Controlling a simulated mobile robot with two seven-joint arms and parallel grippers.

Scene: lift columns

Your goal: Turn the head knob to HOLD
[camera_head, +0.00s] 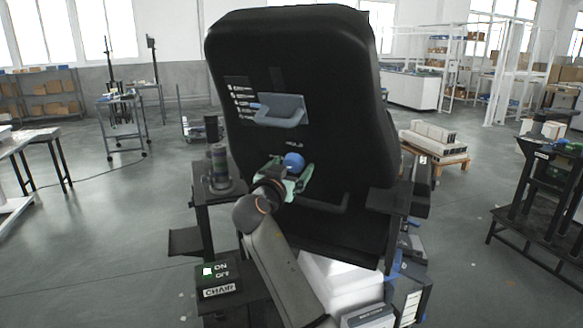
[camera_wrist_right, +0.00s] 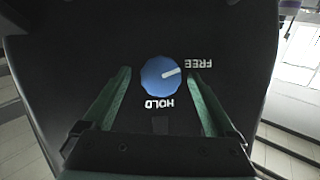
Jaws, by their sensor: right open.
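The head knob (camera_head: 293,162) is a round blue knob on the black back of a chair (camera_head: 290,60). In the right wrist view the knob (camera_wrist_right: 161,75) has a white pointer mark directed at the word FREE. The word HOLD (camera_wrist_right: 159,103) stands beside the knob and is upside down in this view. My right gripper (camera_head: 291,180) is at the knob, with its green fingers open. In the wrist view one finger is on each side of the knob, with gaps, not touching it. My left gripper is not in view.
A grey handle plate (camera_head: 282,110) sits higher on the chair back. A small stand with a CHAIR switch box (camera_head: 218,282) is at the lower left. A dark cylinder (camera_head: 219,165) stands on a shelf left of the chair. White boxes (camera_head: 340,285) lie below the seat.

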